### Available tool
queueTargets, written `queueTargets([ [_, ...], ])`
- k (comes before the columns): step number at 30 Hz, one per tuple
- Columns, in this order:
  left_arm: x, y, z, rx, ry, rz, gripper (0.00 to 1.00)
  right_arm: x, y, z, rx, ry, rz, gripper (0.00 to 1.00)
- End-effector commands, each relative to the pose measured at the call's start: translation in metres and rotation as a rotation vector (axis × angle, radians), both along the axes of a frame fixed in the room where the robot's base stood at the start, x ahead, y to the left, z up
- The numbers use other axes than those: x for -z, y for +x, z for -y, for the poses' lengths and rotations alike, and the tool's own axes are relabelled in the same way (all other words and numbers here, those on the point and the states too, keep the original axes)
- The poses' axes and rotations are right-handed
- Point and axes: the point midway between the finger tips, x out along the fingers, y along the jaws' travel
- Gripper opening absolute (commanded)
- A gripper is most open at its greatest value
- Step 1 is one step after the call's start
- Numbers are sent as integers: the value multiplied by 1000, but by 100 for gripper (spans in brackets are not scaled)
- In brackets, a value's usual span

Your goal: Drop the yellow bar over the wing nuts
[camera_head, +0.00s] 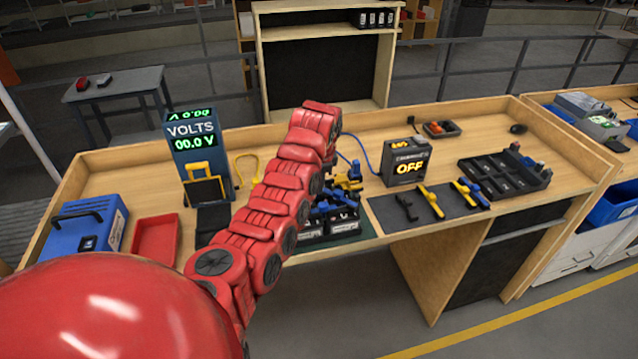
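A red arm comes in from the lower left, and its wrist end stands above the middle of the bench. The gripper at its end is mostly hidden behind the arm, so its fingers cannot be made out. Beside the wrist, small yellow and dark parts (347,181) show above the black batteries (330,226); I cannot tell whether one is the yellow bar or whether it is held. The wing nuts are too small or covered to make out. A yellow bar-like tool (431,201) lies on the dark mat (384,213). My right gripper is not in view.
The VOLTS meter (194,146) reads 00.0 V. A box reading OFF (407,164) stands behind the mat. A red tray (155,239), a blue case (84,230) and a black compartment tray (503,174) stand on the bench (455,135).

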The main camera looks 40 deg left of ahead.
Motion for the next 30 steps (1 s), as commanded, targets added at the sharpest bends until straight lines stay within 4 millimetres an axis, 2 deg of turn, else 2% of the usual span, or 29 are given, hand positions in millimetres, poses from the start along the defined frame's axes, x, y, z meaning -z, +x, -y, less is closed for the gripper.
queueTargets([
  [30, 26, 0, 0, 1, 0, 0, 0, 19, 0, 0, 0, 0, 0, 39],
])
